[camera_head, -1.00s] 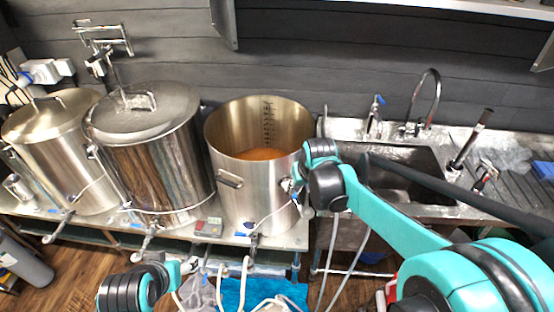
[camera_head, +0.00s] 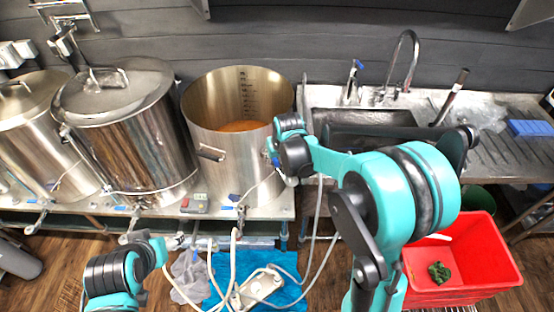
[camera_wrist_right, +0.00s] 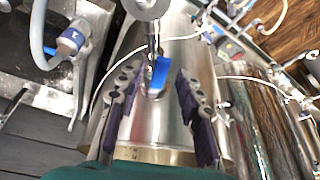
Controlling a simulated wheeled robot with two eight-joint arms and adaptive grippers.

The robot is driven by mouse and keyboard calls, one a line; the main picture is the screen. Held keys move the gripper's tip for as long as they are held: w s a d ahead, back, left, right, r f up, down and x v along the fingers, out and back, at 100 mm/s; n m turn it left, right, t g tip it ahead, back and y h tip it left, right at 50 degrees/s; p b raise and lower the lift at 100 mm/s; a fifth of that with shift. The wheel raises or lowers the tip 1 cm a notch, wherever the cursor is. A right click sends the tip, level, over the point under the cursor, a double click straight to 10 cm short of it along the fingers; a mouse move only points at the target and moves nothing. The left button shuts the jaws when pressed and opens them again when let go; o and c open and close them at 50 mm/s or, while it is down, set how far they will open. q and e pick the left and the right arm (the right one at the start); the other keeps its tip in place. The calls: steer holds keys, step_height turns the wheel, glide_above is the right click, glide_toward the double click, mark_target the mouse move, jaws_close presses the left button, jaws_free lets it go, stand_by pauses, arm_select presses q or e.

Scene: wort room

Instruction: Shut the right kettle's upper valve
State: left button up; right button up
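The right kettle (camera_head: 207,165) is a tall steel pot, open on top, with an orange-brown liquid inside. Its upper valve shows in the right wrist view as a steel fitting with a blue handle (camera_wrist_right: 159,74). In the head view my right arm largely hides that valve at the kettle's right side. My right gripper (camera_wrist_right: 157,80) is open, its dark purple finger pads on either side of the blue handle, with visible gaps. I cannot tell its depth relative to the handle. My left arm shows at lower left in the head view; its gripper does not show clearly.
Two lidded kettles (camera_head: 127,130) (camera_head: 35,130) stand to the left on the same bench. A lower blue-handled valve (camera_head: 234,198) and pale hoses (camera_head: 236,250) are in front. A sink (camera_head: 365,119) is at right. A red crate (camera_head: 480,262) stands on the floor.

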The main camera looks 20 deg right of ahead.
jaws_close()
steer(key=shift+a, duration=0.15)
steer(key=w+a+m+g+h, duration=0.3)
steer(key=w+a+m, duration=0.3)
steer(key=m, duration=0.9)
steer(key=shift+a+m+h, duration=0.3)
steer(key=shift+a+h, duration=0.4)
steer(key=shift+a, duration=0.15)
jaws_free()
steer(key=shift+w, duration=0.1)
